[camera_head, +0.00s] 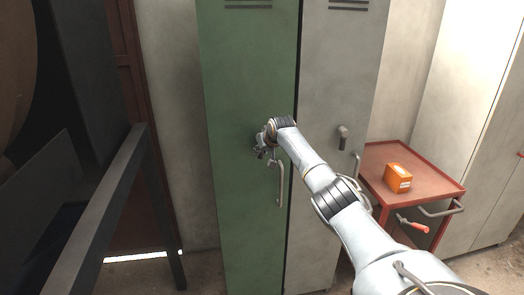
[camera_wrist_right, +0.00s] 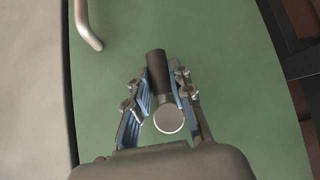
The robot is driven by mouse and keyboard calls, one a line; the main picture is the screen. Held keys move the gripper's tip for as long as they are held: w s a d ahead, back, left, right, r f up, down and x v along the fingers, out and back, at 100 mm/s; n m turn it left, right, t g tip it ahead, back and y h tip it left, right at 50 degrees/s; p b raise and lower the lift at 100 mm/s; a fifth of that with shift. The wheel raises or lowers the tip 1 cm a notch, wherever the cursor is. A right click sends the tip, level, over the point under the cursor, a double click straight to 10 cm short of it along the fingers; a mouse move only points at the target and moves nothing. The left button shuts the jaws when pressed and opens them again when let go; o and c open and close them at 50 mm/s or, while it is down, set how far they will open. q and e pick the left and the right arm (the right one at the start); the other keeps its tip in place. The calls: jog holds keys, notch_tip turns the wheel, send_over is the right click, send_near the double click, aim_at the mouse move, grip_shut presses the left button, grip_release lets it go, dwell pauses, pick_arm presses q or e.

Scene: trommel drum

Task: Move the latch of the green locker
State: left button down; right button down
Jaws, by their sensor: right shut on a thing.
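The green locker (camera_head: 240,75) stands upright in the middle of the head view, its door closed. Its latch (camera_wrist_right: 157,72) shows in the right wrist view as a dark bar with a round pale knob at its lower end. My right gripper (camera_head: 262,147) is at the green door, just left of and above the door's curved handle (camera_head: 281,185), and mostly hides the latch in the head view. In the right wrist view my right gripper (camera_wrist_right: 163,98) has its fingers on both sides of the latch and is shut on it. My left gripper is not in view.
A grey locker (camera_head: 338,80) with its own latch (camera_head: 343,134) and handle stands to the right. Beyond it is a red cart (camera_head: 430,181) with an orange box (camera_head: 397,177) on top. A dark metal frame (camera_head: 100,205) stands at the left.

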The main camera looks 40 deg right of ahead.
jog(key=c, duration=1.2)
grip_release()
jog(key=shift+w+d+r, duration=0.1)
jog(key=shift+d+r, duration=0.05)
jog(key=shift+r, duration=0.05)
jog(key=shift+o, duration=0.2)
jog(key=shift+f, duration=0.25)
jog(key=v, duration=1.2)
